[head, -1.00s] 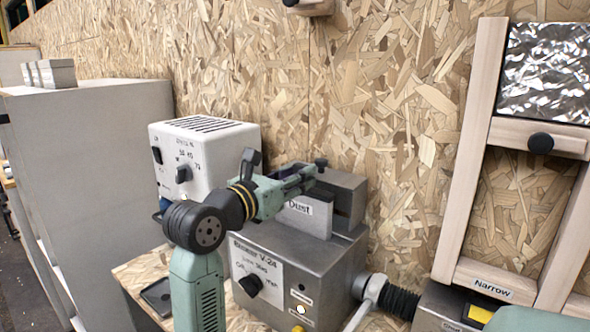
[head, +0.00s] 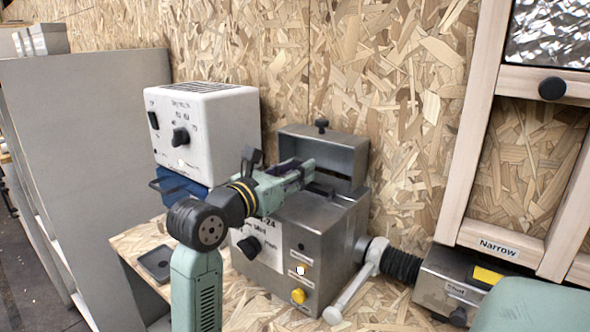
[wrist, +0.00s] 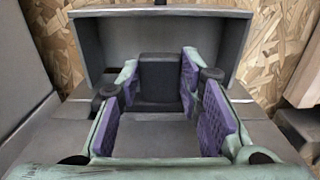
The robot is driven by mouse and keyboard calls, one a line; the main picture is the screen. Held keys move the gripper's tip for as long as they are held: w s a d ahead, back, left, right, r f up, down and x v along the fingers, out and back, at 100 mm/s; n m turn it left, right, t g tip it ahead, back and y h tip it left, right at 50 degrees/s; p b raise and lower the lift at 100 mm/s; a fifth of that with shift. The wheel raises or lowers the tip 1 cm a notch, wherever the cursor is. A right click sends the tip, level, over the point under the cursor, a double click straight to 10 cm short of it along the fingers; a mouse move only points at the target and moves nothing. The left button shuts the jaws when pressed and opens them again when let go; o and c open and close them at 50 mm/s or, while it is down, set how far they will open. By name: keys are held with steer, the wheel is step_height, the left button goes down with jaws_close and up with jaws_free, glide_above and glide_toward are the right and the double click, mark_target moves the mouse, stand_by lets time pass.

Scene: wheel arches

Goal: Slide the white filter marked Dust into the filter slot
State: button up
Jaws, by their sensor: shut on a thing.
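My gripper (head: 308,168) reaches over the top of the grey metal blower box (head: 335,225). Its purple-padded fingers are shut on a black block (wrist: 160,82), which looks like the grip of the Dust filter. The filter's white body and its Dust label are out of sight in both views, below the fingers. The filter slot is in the box top, mostly hidden by my gripper. The metal hood (head: 345,157) with a black knob stands open behind the fingers, and its hollow inside (wrist: 205,55) faces the wrist view.
A white control unit (head: 215,130) with knobs stands to the left. A hose and a grey lever (head: 352,290) stick out at the box's right. A wooden frame labelled Narrow (head: 497,248) stands further right. The chipboard wall is close behind.

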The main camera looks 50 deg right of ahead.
steer(key=shift+f, duration=0.3)
steer(key=o, duration=1.1)
steer(key=shift+s+d+f, duration=0.1)
steer(key=shift+f, duration=0.05)
steer(key=a, duration=0.7)
steer(key=s+a, duration=0.1)
steer(key=a, duration=1.3)
steer(key=shift+s+a+r+b, duration=0.1)
steer(key=shift+s+r+b, duration=0.2)
steer(key=shift+r, duration=0.1)
